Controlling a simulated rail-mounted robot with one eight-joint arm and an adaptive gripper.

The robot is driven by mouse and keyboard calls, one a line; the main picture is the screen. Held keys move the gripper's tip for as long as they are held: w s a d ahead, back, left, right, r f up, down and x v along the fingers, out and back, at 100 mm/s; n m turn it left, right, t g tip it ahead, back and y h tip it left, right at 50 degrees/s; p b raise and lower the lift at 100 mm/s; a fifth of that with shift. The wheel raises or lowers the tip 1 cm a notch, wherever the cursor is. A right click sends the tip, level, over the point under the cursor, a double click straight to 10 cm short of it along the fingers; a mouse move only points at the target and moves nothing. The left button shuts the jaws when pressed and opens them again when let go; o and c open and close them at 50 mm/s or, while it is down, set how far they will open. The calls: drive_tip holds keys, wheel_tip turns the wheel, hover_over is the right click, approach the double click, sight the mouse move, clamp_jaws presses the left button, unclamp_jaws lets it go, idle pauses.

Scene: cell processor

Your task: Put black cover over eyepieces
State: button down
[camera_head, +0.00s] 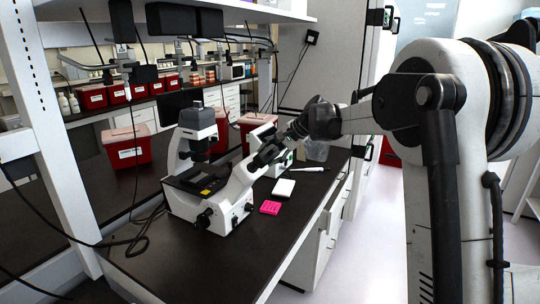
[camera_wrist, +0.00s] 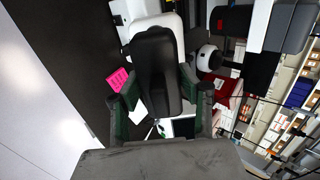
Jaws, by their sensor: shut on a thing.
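The white microscope (camera_head: 237,190) stands on the black bench in the head view, and part of its white body (camera_wrist: 168,20) shows at the top of the wrist view. My gripper (camera_head: 268,154) reaches in from the right at the microscope's upper right side. In the wrist view my gripper (camera_wrist: 158,92) is shut on the black cover (camera_wrist: 156,62), with a finger on each side of it. The cover's far end overlaps the white microscope part. The eyepieces are hidden, so I cannot tell whether the cover touches or encloses them.
A white pen-like tool (camera_head: 309,169) lies farther back. A red bin (camera_head: 127,147) stands behind at left. The bench's front right is clear. A shelf (camera_head: 230,12) hangs above.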

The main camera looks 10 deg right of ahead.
drive_tip(key=shift+w+a+f, duration=0.2)
drive_tip(key=shift+f, duration=0.1)
idle(0.4)
drive_tip(key=shift+w+a+f+b, duration=0.35)
drive_tip(key=shift+a+f+b, duration=0.05)
drive_tip(key=shift+f+b, duration=0.15)
drive_tip(key=shift+w+a+f, duration=0.15)
drive_tip(key=shift+f, duration=0.05)
idle(0.3)
drive_tip(key=c, duration=1)
unclamp_jaws()
drive_tip(key=shift+c, duration=0.2)
drive_tip(key=shift+r, duration=0.1)
drive_tip(key=v, duration=1.2)
